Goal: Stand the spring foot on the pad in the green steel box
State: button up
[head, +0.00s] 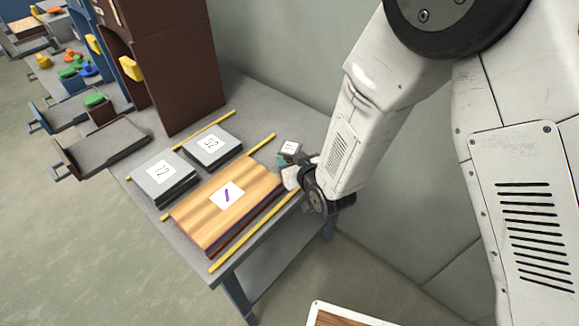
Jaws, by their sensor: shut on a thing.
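My gripper (297,172) is at the right end of the grey workbench, partly hidden by its own wrist and arm. It is shut on a small grey block (290,147) with a white label and a bit of teal at its lower side. The fingers are too small to make out well. I cannot tell whether this block is the spring foot or whether it touches the bench. I cannot pick out the green steel box or its pad in this view.
The bench (262,100) carries a wooden board (245,203), two grey labelled slabs (165,178) (212,145) and yellow strips (205,130). A tall brown cabinet (190,60) with a lowered tray (102,146) stands behind. Blue units and coloured pieces are farther left. Floor at lower left is clear.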

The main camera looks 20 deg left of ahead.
jog(key=shift+f, duration=1.45)
jog(key=shift+f, duration=0.15)
jog(key=o, duration=0.9)
jog(key=shift+r, duration=0.2)
jog(key=v, duration=1.2)
